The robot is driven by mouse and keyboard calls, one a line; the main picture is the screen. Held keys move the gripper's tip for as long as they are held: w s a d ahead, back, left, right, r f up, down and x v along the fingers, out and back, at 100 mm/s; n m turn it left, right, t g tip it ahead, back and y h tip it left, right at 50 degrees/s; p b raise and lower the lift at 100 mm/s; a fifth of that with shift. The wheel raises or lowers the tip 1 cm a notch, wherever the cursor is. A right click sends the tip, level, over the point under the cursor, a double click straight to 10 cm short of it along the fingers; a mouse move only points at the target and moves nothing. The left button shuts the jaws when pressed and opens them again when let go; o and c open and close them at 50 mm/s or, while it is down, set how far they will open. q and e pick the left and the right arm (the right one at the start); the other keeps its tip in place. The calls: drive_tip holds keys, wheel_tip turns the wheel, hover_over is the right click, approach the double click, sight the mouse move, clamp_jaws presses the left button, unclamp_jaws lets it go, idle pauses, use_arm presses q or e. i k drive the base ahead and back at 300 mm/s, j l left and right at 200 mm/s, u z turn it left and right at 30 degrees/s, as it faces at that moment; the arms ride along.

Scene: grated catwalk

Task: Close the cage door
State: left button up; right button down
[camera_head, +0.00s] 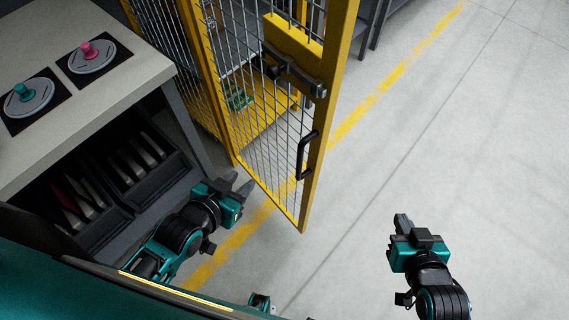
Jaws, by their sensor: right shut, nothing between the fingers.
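The cage door (313,130) has a yellow frame with wire mesh and stands open, swung out over the floor. A black pull handle (304,155) is on its right-hand edge, with a grey latch (294,74) higher up. The yellow cage (205,75) is behind and left of the door. My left gripper (238,183) is open and empty, in front of the door's lower mesh and apart from the handle. My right gripper (402,221) is shut and empty, over open floor to the right of the door.
A workbench (135,70) at the left carries a teal knob (22,91) and a pink knob (88,48) on round plates. Dark bins (85,205) sit beneath it. A yellow floor line (390,85) runs past the door. The floor at the right is clear.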

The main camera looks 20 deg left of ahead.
sight(326, 64)
drive_tip(key=k+j+z, duration=0.1)
drive_tip(key=j, duration=0.2)
drive_tip(key=j+z, duration=0.1)
drive_tip(key=j, duration=0.2)
drive_tip(key=k+j+z, duration=0.15)
drive_tip(key=k+j, duration=0.1)
drive_tip(key=j, duration=0.2)
drive_tip(key=k+j, duration=0.1)
drive_tip(key=j, duration=0.15)
drive_tip(key=k+j, duration=0.1)
drive_tip(key=j, duration=0.2)
